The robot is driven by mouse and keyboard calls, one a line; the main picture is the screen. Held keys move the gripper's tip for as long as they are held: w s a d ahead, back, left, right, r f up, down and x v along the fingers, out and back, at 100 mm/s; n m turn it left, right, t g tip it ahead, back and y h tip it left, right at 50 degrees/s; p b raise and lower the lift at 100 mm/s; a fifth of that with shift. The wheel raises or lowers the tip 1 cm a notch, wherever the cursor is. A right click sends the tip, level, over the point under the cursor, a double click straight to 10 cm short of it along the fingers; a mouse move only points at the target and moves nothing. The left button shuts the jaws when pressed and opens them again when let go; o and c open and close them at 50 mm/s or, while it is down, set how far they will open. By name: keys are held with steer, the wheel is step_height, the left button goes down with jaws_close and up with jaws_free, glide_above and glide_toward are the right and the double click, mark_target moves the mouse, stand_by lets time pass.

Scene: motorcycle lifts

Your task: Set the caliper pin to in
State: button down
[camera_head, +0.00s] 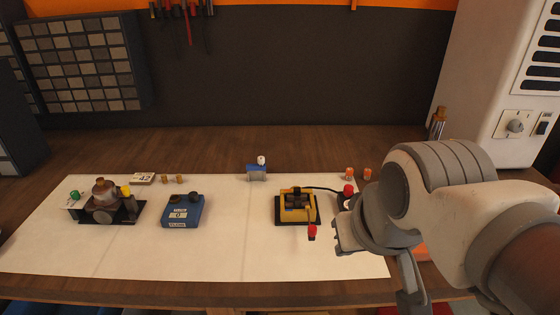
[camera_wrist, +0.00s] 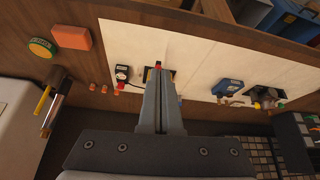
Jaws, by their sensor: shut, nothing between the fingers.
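A grey-brown metal casting, which may be the caliper (camera_head: 103,197), sits on a black plate at the left of the white mat in the head view. A yellow knob (camera_head: 126,191) stands at its right and a green knob (camera_head: 74,195) at its left. I cannot tell which part is the pin or how it is set. The same casting shows small at the right of the wrist view (camera_wrist: 268,97). My gripper (camera_wrist: 158,68) is shut and empty. It is far to the right of the casting, and in the wrist view its fingers partly cover the yellow fixture.
The yellow fixture (camera_head: 297,207) with a red-tipped lever and a red-button box (camera_head: 348,193) stand near my arm. A blue box (camera_head: 183,211) and a small white-knobbed block (camera_head: 258,170) are on the mat (camera_head: 220,250). The mat's front is mostly clear.

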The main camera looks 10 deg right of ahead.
steer(key=c, duration=1.1)
jaws_free()
steer(key=shift+w+r, duration=0.2)
steer(key=shift+r, duration=0.05)
steer(key=shift+c, duration=0.2)
steer(key=o, duration=0.4)
steer(key=shift+w+r+m+g+p, duration=0.3)
steer(key=shift+w+r+g+p, duration=0.15)
steer(key=shift+w+r, duration=0.5)
steer(key=shift+o, duration=0.2)
steer(key=r+m+g+p, duration=0.1)
steer(key=m+g+p, duration=0.3)
steer(key=g, duration=0.1)
glide_above(313, 227)
step_height(313, 227, down, 17)
steer(key=shift+f+b, duration=0.2)
steer(key=shift+b, duration=0.6)
jaws_close()
steer(key=shift+r, duration=0.1)
